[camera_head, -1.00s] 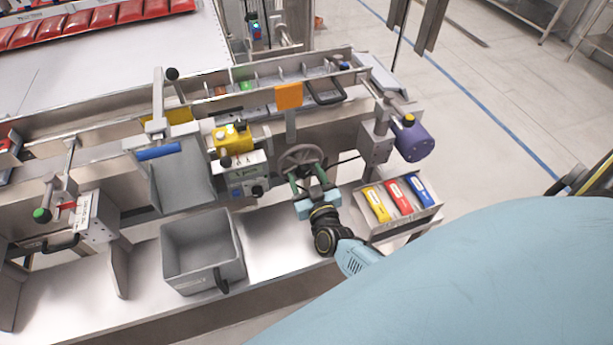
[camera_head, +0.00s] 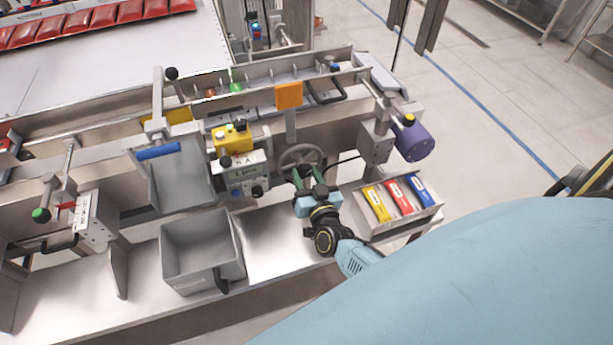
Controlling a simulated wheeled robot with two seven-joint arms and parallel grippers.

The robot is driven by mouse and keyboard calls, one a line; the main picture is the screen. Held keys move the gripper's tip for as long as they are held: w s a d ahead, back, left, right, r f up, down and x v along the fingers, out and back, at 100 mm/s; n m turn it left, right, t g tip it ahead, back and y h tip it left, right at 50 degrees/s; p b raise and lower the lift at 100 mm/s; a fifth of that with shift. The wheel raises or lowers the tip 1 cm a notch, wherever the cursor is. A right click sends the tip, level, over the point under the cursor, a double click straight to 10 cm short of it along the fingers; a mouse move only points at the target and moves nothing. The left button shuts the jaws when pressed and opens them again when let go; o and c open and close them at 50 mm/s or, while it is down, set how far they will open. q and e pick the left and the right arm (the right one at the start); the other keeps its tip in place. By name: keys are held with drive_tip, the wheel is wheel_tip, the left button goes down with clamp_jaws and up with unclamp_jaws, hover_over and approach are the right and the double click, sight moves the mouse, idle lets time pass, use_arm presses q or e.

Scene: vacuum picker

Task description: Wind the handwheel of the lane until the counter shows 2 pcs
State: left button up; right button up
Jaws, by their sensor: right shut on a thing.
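The handwheel (camera_head: 301,153) is a grey spoked wheel on the front of the lane, right of a counter box. My right gripper (camera_head: 305,177) is at the lower part of its rim, its green fingers shut on what looks like the wheel's grip, which they hide. The counter (camera_head: 246,176) has a small greenish display with text too small to read for certain. The lane (camera_head: 270,84) runs behind, with small coloured pieces between dividers. My left gripper is not in view.
A grey bin (camera_head: 202,250) stands on the lower shelf left of my right arm. A tray with yellow, red and blue items (camera_head: 399,198) is close on the right. A purple motor (camera_head: 415,142) and an orange plate (camera_head: 289,95) stick out nearby.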

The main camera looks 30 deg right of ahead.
drive_tip(key=m, duration=0.5)
drive_tip(key=shift+b, duration=0.35)
idle(0.4)
drive_tip(key=o, duration=1)
drive_tip(key=shift+c, duration=0.2)
drive_tip(key=shift+s, duration=0.15)
drive_tip(key=v, duration=1.3)
drive_tip(key=shift+p, duration=0.3)
drive_tip(key=shift+s, duration=0.1)
